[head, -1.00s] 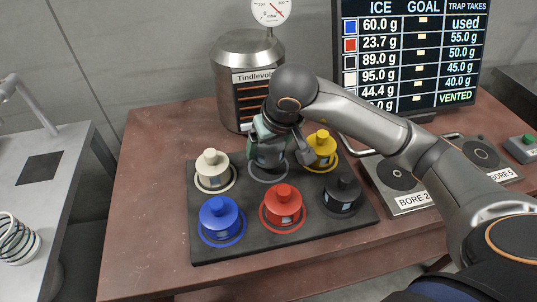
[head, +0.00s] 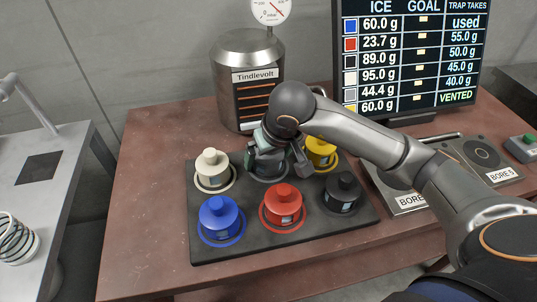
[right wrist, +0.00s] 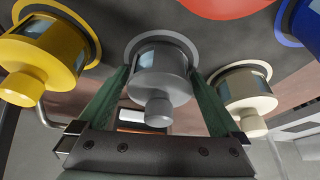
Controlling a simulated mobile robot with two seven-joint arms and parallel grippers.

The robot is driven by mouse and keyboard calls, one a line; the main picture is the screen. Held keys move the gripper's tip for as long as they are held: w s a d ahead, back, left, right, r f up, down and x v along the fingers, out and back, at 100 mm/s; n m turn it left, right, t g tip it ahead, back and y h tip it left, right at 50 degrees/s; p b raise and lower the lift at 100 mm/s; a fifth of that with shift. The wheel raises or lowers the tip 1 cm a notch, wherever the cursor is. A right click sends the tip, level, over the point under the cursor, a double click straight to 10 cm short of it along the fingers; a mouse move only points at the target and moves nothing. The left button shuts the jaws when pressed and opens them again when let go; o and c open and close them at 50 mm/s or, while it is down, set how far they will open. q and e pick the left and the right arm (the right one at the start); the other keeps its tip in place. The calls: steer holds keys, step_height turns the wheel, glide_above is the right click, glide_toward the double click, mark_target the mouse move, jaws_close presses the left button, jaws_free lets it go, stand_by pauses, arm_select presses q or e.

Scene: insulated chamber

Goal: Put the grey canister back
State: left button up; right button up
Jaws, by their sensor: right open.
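The grey canister (right wrist: 158,85) stands upright at its grey ring (right wrist: 188,42) on the dark tray in the right wrist view. My right gripper (right wrist: 160,76) is open, with one green finger on each side of the canister. I cannot tell whether the fingers touch it. In the head view my right gripper (head: 270,164) comes down over the back middle spot and hides most of the canister. The grey ring (head: 270,180) shows in part beneath it. My left gripper is not in view.
The tray (head: 255,249) also holds white (head: 212,170), yellow (head: 320,152), blue (head: 220,218), red (head: 283,205) and black (head: 342,192) canisters, close around the gripper. A metal Tindlevolt vessel (head: 230,65) stands behind. Bore plates (head: 405,198) are at right.

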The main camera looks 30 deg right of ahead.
steer(key=shift+r+p, duration=0.3)
steer(key=shift+r, duration=0.1)
arm_select(q)
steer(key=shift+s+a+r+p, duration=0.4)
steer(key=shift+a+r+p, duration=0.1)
steer(key=shift+p, duration=0.15)
arm_select(e)
steer(key=v, duration=1.1)
steer(key=shift+s+r, duration=0.2)
steer(key=shift+r, duration=0.1)
